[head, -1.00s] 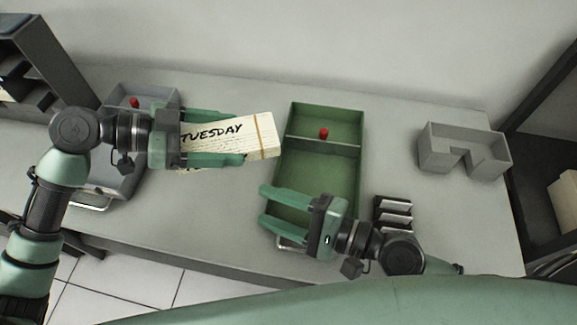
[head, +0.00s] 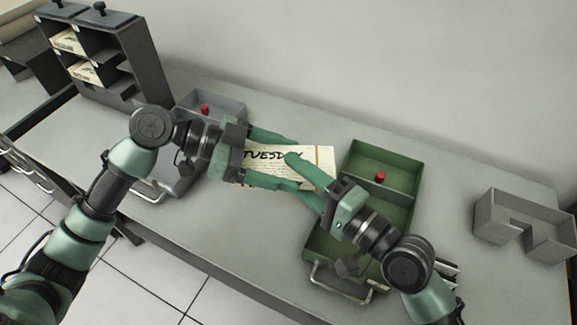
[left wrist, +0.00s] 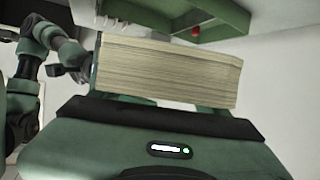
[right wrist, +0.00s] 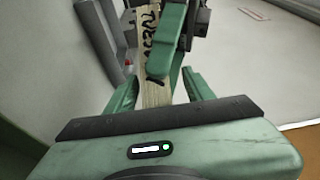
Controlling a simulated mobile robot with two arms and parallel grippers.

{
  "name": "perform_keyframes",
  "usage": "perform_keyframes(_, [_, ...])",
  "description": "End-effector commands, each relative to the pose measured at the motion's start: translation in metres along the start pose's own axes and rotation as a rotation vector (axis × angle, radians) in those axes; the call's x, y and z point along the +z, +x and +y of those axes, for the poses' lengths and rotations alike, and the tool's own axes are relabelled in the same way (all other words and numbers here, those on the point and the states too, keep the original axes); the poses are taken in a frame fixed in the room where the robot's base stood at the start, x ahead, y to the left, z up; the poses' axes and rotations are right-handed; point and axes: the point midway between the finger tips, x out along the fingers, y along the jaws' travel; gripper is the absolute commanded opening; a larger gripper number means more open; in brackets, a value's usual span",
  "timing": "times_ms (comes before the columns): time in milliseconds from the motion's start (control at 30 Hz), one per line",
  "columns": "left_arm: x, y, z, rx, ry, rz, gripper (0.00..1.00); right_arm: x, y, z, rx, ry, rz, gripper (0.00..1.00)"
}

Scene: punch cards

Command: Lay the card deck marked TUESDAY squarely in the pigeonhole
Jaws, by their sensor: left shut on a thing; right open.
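The cream card deck marked TUESDAY (head: 318,158) is held in the air above the table, its lettering facing up. My left gripper (head: 294,164) is shut on it from the left; in the left wrist view the deck's long edge (left wrist: 168,72) spans the jaws. My right gripper (head: 292,176) is open at the deck's right part, one finger crossing over the lettering. In the right wrist view the deck (right wrist: 150,40) reaches between its parted fingers. The dark pigeonhole rack (head: 143,68) stands at the back left; decks sit in its left compartments, and its right ones look empty.
A grey tray (head: 183,187) with a red knob lies left of centre. A green tray (head: 402,212) with a divider and a red knob lies under and right of my right gripper. A grey notched block (head: 520,207) stands at the right. The table behind the deck is clear.

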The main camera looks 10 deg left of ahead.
Motion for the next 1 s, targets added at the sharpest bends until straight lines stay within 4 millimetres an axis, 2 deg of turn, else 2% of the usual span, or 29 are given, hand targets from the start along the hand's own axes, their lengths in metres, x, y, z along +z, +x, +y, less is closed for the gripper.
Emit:
perform_keyframes(100, [-0.001, 0.0, 0.0, -0.001, 0.001, 0.003, 0.06, 0.0, 0.015, 0.0, 0.0, 0.001, 0.0, 0.53])
perform_keyframes(200, [-0.001, 0.0, 0.0, -0.001, 0.001, 0.003, 0.06, 0.0, 0.022, 0.0, -0.001, 0.001, 0.0, 0.53])
perform_keyframes(567, [-0.002, 0.002, 0.003, 0.008, 0.002, 0.006, 0.06, 0.002, 0.027, 0.0, 0.001, 0.002, -0.005, 0.53])
perform_keyframes(700, [-0.003, 0.003, 0.004, 0.012, 0.002, 0.007, 0.06, 0.003, 0.027, 0.0, 0.0, 0.003, -0.007, 0.14])
perform_keyframes(767, [-0.003, 0.003, 0.005, 0.013, 0.002, 0.007, 0.06, 0.003, 0.027, 0.0, 0.0, 0.004, -0.007, 0.0])
perform_keyframes(933, [-0.003, 0.004, 0.005, 0.015, 0.003, 0.008, 0.06, 0.004, 0.028, -0.001, -0.003, 0.006, -0.008, 0.0])
perform_keyframes(967, [-0.003, 0.004, 0.005, 0.015, 0.003, 0.007, 0.78, 0.003, 0.028, -0.003, -0.007, 0.006, -0.008, 0.0])
perform_keyframes(1000, [-0.003, 0.003, 0.005, 0.015, 0.003, 0.007, 0.89, 0.004, 0.028, -0.003, -0.007, 0.006, -0.008, 0.0])
